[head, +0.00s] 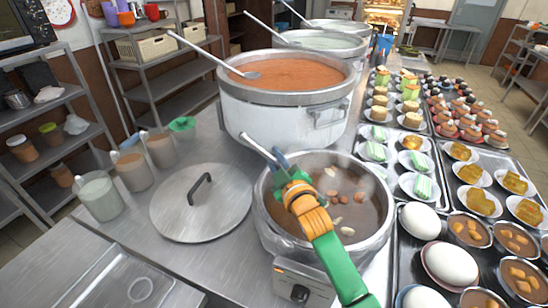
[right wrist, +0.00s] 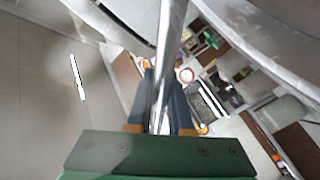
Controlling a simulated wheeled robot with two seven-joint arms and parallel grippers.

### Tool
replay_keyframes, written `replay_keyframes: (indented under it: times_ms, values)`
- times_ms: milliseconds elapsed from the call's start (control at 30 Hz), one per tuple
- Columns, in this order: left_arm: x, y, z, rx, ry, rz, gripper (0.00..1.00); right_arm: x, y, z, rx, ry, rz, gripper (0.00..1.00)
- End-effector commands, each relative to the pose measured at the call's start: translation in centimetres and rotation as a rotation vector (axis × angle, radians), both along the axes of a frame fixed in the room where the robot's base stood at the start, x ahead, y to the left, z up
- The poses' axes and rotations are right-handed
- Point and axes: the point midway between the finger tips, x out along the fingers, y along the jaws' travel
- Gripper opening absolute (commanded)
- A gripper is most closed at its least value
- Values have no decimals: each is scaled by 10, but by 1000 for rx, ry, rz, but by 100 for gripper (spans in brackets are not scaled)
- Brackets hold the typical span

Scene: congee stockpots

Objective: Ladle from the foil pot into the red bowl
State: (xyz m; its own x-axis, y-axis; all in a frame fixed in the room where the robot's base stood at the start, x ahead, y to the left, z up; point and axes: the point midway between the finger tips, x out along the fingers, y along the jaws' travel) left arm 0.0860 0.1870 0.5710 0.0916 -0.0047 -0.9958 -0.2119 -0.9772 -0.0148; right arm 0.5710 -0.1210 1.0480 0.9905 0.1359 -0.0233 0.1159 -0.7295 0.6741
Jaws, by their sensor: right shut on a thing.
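The near silver pot (head: 264,230), which looks like the foil pot, holds brown soup with pale and reddish pieces. My right gripper (head: 283,172) is over its far left part, shut on a thin metal ladle handle (head: 257,148). The handle sticks out up and left past the pot rim. The ladle's scoop is hidden. In the right wrist view the metal handle (right wrist: 170,70) runs between the blue-grey fingers (right wrist: 161,115). A reddish-rimmed bowl (head: 428,273) with a white rounded thing in it stands right of the pot; I cannot be sure it is the red bowl. My left gripper is not in view.
A large pot (head: 265,122) of orange soup with its own ladle (head: 205,52) stands behind. A lid (head: 195,215) and several filled jugs (head: 100,200) are at left. Trays of small dishes crowd the right side. A control box (head: 298,285) is at the near pot's front.

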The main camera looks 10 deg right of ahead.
Motion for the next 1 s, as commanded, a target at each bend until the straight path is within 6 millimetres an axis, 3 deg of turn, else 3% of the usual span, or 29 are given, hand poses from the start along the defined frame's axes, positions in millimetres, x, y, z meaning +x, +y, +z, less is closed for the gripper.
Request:
replay_keyframes:
  times_ms: [167, 900, 1000]
  values:
    - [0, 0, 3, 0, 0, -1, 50, 0, 0, 4, 0, -1, 0, 0]
    - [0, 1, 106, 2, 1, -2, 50, 0, 0, 104, 0, -1, 0, 0]
    - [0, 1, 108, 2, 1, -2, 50, 0, 0, 113, 0, -4, 0, 0]
